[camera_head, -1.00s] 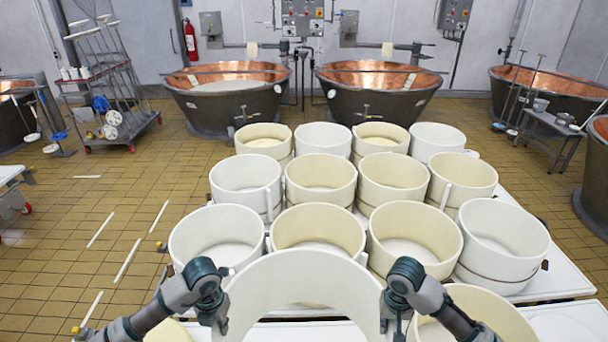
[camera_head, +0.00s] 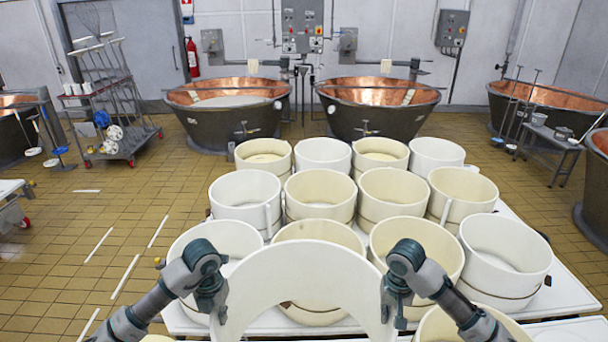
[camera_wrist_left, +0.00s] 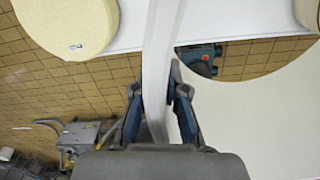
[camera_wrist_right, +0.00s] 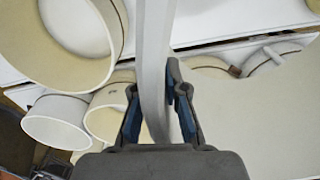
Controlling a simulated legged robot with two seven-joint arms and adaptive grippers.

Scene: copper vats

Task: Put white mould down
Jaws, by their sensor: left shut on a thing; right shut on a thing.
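The white mould (camera_head: 305,262) is held up in front of me at the bottom of the head view, showing as a pale arch with a rounded cut-out; its lower part is out of frame. My left gripper (camera_head: 214,308) is shut on its left edge, and my right gripper (camera_head: 396,310) on its right edge. In the left wrist view the mould's thin wall (camera_wrist_left: 160,60) passes between the fingers, and likewise in the right wrist view (camera_wrist_right: 154,50). Whether the mould touches anything below is hidden.
Several white and cream moulds stand in rows on a white table (camera_head: 575,292) just beyond the held one. Copper vats (camera_head: 228,115) stand at the back. A rack trolley (camera_head: 118,140) is at the left. Tiled floor (camera_head: 130,225) left of the table is mostly clear.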

